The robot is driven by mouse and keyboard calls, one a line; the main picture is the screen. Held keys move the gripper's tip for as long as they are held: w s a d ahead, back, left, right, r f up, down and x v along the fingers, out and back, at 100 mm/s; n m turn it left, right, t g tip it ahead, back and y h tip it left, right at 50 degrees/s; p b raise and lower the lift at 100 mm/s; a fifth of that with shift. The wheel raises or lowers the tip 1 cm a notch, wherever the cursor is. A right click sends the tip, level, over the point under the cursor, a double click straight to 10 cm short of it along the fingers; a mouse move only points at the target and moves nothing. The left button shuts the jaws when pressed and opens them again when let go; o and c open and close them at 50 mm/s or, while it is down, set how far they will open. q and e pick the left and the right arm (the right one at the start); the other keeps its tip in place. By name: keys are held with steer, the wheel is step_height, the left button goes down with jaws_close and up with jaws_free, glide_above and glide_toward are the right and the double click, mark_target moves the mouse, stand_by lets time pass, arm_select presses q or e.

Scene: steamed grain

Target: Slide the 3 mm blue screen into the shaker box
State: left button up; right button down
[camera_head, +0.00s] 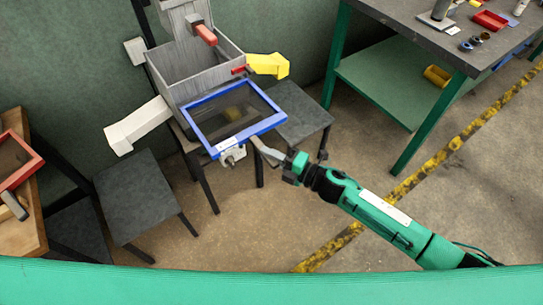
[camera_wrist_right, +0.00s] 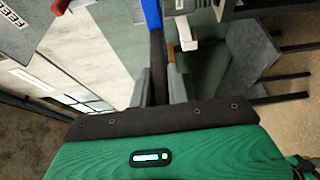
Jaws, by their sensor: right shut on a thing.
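The blue-framed screen (camera_head: 272,122) with dark mesh is at the front of the grey shaker box (camera_head: 225,55) in the head view, lying roughly flat and slightly tilted in the picture. My right gripper (camera_head: 260,145) is shut on the screen at its near right edge. In the right wrist view, the right gripper (camera_wrist_right: 160,72) has a narrow dark part between its fingers, with the blue frame (camera_wrist_right: 152,14) beyond. The screen hides the lower front of the box, so I cannot tell whether its far edge is inside. My left gripper is not in view.
A white spout (camera_head: 135,125) sticks out left of the box and a yellow spout (camera_head: 268,65) right. Dark stools (camera_head: 140,195) stand by it. A red-framed screen (camera_head: 32,165) lies on the wooden table at left. A green-legged workbench (camera_head: 395,85) stands at right.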

mark_target(260, 143)
steer(key=shift+w+a+r, duration=0.1)
steer(key=shift+w+a, duration=0.55)
steer(key=shift+w, duration=0.3)
steer(key=shift+w+a, duration=0.35)
steer(key=shift+w, duration=0.05)
steer(key=shift+w+a+b, duration=0.35)
steer(key=shift+w+a, duration=0.05)
steer(key=shift+w, duration=0.1)
steer(key=shift+w+a, duration=0.15)
